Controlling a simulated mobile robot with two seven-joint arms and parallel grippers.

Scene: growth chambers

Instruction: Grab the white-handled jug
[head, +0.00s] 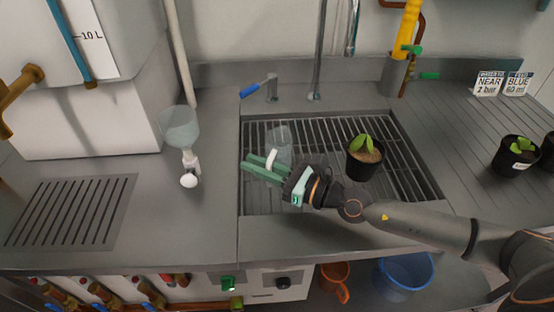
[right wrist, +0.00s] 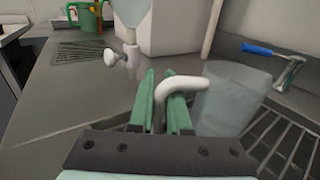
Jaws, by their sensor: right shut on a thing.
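The white-handled jug is a clear, see-through vessel (head: 281,138) on or just above the sink grate, in the grate's left part. I cannot tell whether it touches the grate. Its white handle (head: 271,159) faces my right gripper (head: 258,166), whose green fingers are shut on it. In the right wrist view the bent white handle (right wrist: 188,84) rises between the two fingers (right wrist: 163,100), and the clear jug body (right wrist: 234,96) stands to their right. The fingers hide the handle's lower part. My left gripper is not in view.
A potted plant (head: 365,157) stands on the sink grate (head: 410,180) right of the jug. A clear funnel-shaped vessel with a white tap (head: 180,128) is to the left. A blue-levered faucet (head: 270,88) stands behind. Another potted plant (head: 515,156) is far right.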

